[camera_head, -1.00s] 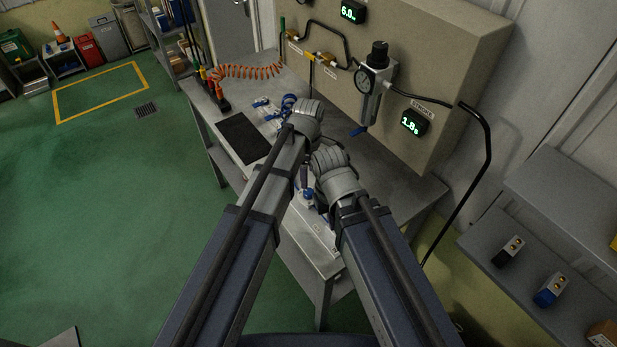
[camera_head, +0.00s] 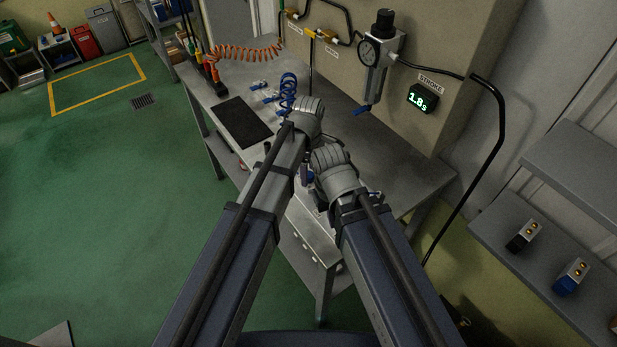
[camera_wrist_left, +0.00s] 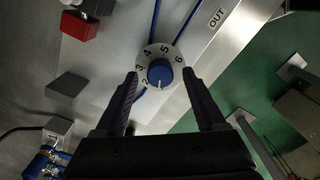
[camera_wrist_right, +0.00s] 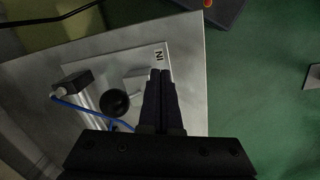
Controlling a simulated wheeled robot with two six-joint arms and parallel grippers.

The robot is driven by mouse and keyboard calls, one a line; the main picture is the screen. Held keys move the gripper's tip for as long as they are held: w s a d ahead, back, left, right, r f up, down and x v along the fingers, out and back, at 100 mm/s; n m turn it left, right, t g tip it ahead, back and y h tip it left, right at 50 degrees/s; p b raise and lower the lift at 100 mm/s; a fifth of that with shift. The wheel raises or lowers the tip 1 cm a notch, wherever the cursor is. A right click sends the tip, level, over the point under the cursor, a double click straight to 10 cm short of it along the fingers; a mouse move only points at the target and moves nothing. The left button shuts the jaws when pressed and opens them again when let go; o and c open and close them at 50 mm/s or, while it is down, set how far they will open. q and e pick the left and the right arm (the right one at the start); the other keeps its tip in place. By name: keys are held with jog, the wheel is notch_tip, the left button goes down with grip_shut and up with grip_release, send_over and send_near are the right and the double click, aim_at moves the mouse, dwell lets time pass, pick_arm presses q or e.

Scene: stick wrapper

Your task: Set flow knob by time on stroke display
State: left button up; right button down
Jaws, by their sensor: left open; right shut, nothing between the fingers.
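The stroke display (camera_head: 422,98) on the beige panel reads 1.8 s in green in the head view. The blue flow knob (camera_wrist_left: 160,73) sits on a white dial with numbers from 2 to 6 in the left wrist view. My left gripper (camera_wrist_left: 161,77) is open, one finger on each side of the knob, with visible gaps in the picture; I cannot tell its height above the knob. My right gripper (camera_wrist_right: 160,72) is shut and empty near the IN label (camera_wrist_right: 159,55). My wrists hide the knob and both gripper tips in the head view.
A black round knob (camera_wrist_right: 115,102) and blue tube lie beside the right gripper. A red block (camera_wrist_left: 78,26) sits near the dial. A pressure gauge unit (camera_head: 378,55) hangs on the panel. The bench's right part (camera_head: 405,165) is clear. A dark mat (camera_head: 241,122) lies left.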

pick_arm(q)
jog(key=shift+f, duration=0.15)
jog(key=shift+c, duration=0.2)
grip_shut()
dwell(0.3)
